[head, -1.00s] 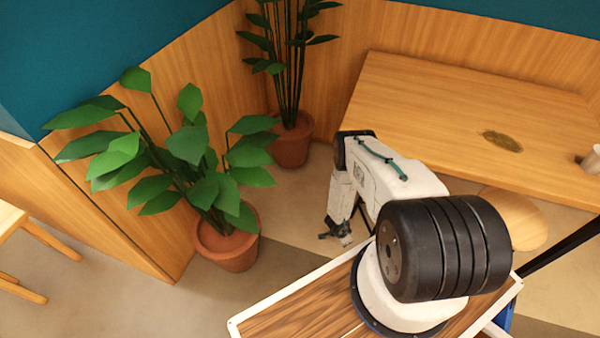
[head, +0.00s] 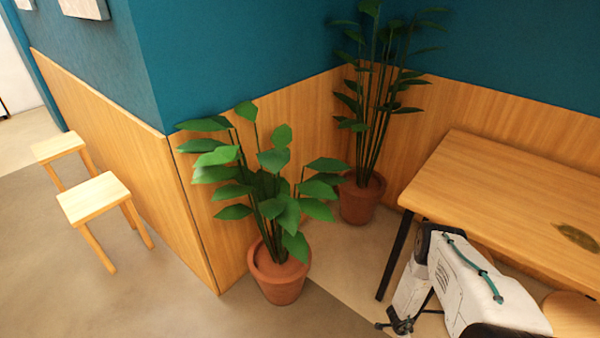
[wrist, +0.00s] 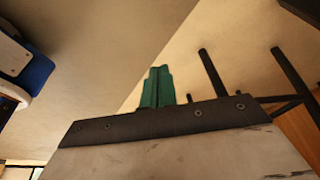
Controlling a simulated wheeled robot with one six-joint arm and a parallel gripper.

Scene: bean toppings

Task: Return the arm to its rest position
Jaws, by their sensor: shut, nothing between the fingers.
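My arm shows at the lower right of the head view, white with a green cable along its upper link. My gripper (head: 402,325) hangs at the arm's lower end, above the floor and in front of the table. In the wrist view the green fingers (wrist: 158,87) are together with nothing between them. The lower part of my arm is cut off by the picture's bottom edge.
A wooden table (head: 500,185) with dark legs stands at the right. Two potted plants (head: 278,280) (head: 362,198) stand by the wood-panelled wall. Two stools (head: 94,198) (head: 57,146) stand at the left. The floor in front (head: 170,295) is clear.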

